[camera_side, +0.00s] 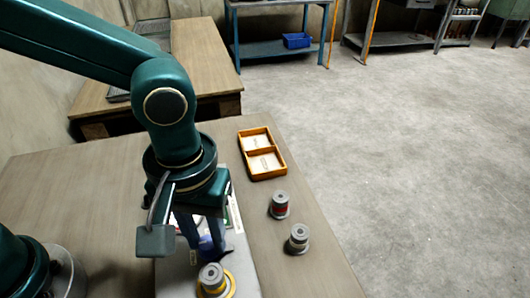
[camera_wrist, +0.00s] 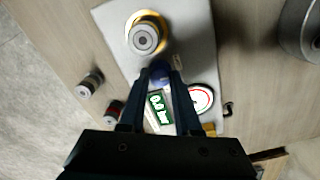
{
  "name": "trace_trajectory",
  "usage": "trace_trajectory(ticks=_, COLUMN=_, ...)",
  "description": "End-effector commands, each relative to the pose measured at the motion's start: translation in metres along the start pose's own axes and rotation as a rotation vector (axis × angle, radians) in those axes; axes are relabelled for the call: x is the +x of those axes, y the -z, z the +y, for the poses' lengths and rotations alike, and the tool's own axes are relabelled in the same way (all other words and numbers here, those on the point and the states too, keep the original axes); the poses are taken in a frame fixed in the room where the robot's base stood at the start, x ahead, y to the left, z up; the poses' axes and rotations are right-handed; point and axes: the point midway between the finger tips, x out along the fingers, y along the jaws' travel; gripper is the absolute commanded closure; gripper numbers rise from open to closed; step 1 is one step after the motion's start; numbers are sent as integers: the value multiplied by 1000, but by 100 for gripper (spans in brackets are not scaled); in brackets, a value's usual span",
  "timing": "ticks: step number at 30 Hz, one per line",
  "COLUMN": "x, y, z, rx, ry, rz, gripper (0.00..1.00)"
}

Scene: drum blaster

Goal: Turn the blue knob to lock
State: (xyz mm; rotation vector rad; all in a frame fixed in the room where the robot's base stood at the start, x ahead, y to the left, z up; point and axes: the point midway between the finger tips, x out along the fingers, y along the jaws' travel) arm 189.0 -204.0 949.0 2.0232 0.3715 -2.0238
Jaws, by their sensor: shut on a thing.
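A light grey panel (camera_wrist: 195,20) lies on the table. The blue knob (camera_wrist: 159,70) stands on it and shows between my fingertips in the wrist view. In the side view the blue knob (camera_side: 207,244) is partly hidden by my fingers. My gripper (camera_wrist: 158,78) points down and is shut on the blue knob. It also shows in the side view (camera_side: 205,248). I cannot tell the knob's turn angle.
A grey cylinder in a yellow ring (camera_wrist: 145,36) stands on the panel close to my fingertips. Two loose grey cylinders, one red-banded (camera_side: 280,205) and one plain (camera_side: 298,239), stand right of the panel. An orange two-part tray (camera_side: 283,165) lies behind them.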

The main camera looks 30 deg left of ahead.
Motion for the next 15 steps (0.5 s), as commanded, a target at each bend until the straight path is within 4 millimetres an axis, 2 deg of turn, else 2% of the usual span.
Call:
trace_trajectory(ticks=8, x=-1, y=0, z=0, rx=154, ry=-1, rz=0, gripper=100)
trace_trajectory(ticks=15, x=-1, y=0, z=0, rx=373, ry=-1, rz=1, gripper=100)
